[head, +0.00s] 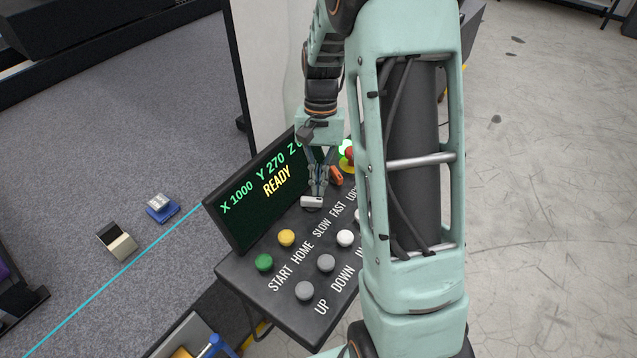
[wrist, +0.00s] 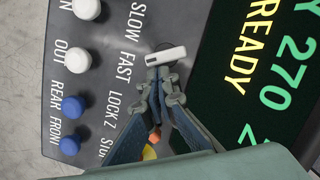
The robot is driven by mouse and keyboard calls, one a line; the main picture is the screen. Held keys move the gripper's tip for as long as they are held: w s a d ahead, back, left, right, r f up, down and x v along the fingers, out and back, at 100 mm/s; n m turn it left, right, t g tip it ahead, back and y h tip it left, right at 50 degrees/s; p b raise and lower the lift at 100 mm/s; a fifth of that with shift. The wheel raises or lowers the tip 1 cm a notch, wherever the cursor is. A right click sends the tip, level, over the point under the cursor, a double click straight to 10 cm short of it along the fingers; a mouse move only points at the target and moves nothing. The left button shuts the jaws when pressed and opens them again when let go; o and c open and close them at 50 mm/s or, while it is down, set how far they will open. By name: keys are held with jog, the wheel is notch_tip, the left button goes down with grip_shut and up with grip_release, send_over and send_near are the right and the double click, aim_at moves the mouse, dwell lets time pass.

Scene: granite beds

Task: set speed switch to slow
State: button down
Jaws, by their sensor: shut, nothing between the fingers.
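The speed switch (head: 312,202) is a pale bar-shaped handle on a dark round base, between the screen and the SLOW and FAST labels. It also shows in the wrist view (wrist: 167,55), where the bar lies nearly crosswise; I cannot tell which label it is set to. My gripper (head: 317,190) is shut and empty, pointing down at the panel. In the wrist view my fingertips (wrist: 160,75) are right beside the bar on its FAST side. I cannot tell whether they touch it.
An orange switch handle (head: 336,176) stands by LOCK Z, close to my fingers. Behind is a red and yellow button (head: 348,156). The screen (head: 265,192) reading READY rises along the panel's left. Green (head: 264,262), yellow (head: 286,238), grey and white buttons sit in front.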

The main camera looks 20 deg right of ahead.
jog(key=shift+s+d+m, duration=0.1)
jog(key=shift+s+m, duration=0.05)
jog(key=shift+m, duration=0.45)
jog(key=shift+s+d+m, duration=0.1)
jog(key=shift+s+m, duration=0.05)
jog(key=shift+m, duration=0.45)
jog(key=m, duration=0.1)
jog(key=s+m+t+y+p, duration=0.1)
jog(key=m, duration=0.1)
jog(key=shift+d, duration=0.15)
jog(key=m, duration=0.2)
jog(key=s+m+p, duration=0.1)
jog(key=m, duration=0.1)
jog(key=shift+m+t, duration=0.3)
jog(key=shift+t, duration=0.1)
jog(key=shift+w, duration=0.1)
jog(key=shift+w+a, duration=0.55)
